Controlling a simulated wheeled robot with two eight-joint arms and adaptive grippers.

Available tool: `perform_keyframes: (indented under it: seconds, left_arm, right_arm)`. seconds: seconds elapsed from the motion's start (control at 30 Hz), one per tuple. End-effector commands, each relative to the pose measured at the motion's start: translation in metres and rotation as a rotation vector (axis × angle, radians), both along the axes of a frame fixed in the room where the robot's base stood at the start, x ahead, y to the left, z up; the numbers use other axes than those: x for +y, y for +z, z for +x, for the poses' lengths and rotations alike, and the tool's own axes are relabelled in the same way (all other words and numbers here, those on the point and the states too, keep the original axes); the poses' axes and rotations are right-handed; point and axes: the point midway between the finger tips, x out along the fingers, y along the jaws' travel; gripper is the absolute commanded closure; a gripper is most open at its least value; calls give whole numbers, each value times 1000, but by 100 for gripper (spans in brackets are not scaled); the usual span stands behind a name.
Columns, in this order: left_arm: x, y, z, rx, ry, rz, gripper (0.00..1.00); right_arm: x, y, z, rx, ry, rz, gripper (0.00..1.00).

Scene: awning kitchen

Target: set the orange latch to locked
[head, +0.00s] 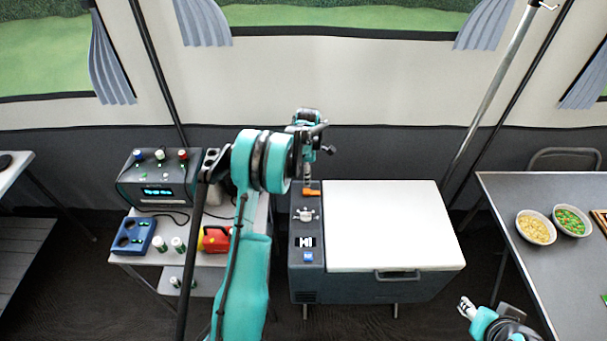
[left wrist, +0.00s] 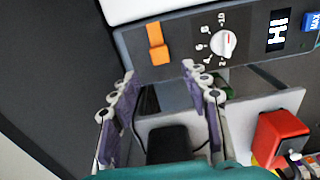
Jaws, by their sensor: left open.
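The orange latch (head: 312,192) is on the far end of the cooler's dark control panel, beside the white lid. In the left wrist view the orange latch (left wrist: 157,42) is a narrow bar above a wider block; I cannot read a locked mark. My left gripper (head: 308,172) is over that end of the panel, close to the latch. In the left wrist view its two fingers (left wrist: 158,80) are spread, with nothing between them, and the latch lies just beyond their tips. My right gripper (head: 466,306) shows partly at the lower right, away from the cooler; its opening is unclear.
Beside the latch are a white dial (head: 305,214), a display (head: 304,241) and a blue button (head: 308,257). A side table at left holds a power unit (head: 158,180), a blue box (head: 133,236) and a red item (head: 213,240). A table with bowls (head: 536,228) stands right.

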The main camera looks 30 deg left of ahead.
Motion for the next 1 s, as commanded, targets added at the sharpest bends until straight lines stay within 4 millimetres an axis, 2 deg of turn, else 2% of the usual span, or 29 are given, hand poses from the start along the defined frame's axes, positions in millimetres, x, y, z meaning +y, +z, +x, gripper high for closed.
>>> perform_keyframes:
  seconds: [0.27, 0.6, 0.9, 0.93, 1.0]
  left_arm:
    - [2, -24, 0, 5, 19, -2, 53]
    - [2, -77, 0, 5, 18, -2, 53]
    - [1, -82, 0, 4, 17, -1, 53]
    - [1, -82, 0, 4, 17, -1, 56]
    - [1, -82, 0, 4, 17, -1, 75]
  right_arm:
    - [0, -7, 0, 0, 0, 0, 60]
    - [0, -26, 0, 0, 0, 0, 60]
    - [0, -26, 0, 0, 0, 0, 60]
    - [0, -26, 0, 0, 0, 0, 60]
    - [0, -26, 0, 0, 0, 0, 60]
